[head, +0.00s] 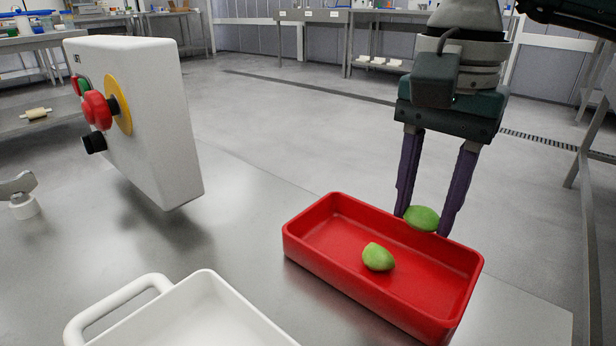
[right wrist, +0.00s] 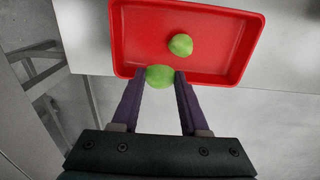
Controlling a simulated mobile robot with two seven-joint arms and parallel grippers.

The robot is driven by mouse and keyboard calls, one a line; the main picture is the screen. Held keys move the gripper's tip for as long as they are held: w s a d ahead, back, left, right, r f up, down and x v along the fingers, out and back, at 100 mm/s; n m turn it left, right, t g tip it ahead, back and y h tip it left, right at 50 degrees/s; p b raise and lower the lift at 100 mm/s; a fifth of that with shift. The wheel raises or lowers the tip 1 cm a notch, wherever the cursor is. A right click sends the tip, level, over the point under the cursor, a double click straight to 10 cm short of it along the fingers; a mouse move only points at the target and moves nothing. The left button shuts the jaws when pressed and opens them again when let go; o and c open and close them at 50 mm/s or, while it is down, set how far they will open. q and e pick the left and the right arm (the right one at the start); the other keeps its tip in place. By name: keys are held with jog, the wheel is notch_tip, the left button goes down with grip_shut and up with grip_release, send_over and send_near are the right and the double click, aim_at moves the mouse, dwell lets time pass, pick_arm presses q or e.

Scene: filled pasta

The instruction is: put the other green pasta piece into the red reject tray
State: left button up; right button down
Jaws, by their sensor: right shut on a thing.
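The red reject tray (head: 330,273) stands on the metal table in the head view; it also shows in the right wrist view (right wrist: 215,30). One green pasta piece (head: 378,257) lies on the tray floor, and it shows in the right wrist view (right wrist: 181,44). My right gripper (head: 425,222) points down at the tray's far right rim. It is shut on the other green pasta piece (head: 421,218), which is between its fingertips in the right wrist view (right wrist: 159,76). I cannot tell whether this piece is inside the rim or over it. My left gripper is not in view.
A white tray with a handle (head: 205,310) stands at the front, left of the red tray. A white control box with a red button (head: 150,120) stands at the left. Bare table lies between the box and the red tray.

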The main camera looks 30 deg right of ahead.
aim_at(411, 262)
notch_tip(411, 262, down, 5)
jog(key=shift+b, duration=0.95)
jog(key=shift+f, duration=0.15)
jog(key=c, duration=0.7)
grip_release()
jog(key=shift+r, duration=0.4)
notch_tip(411, 262, up, 12)
jog(key=p, duration=0.5)
jog(key=shift+f, duration=0.15)
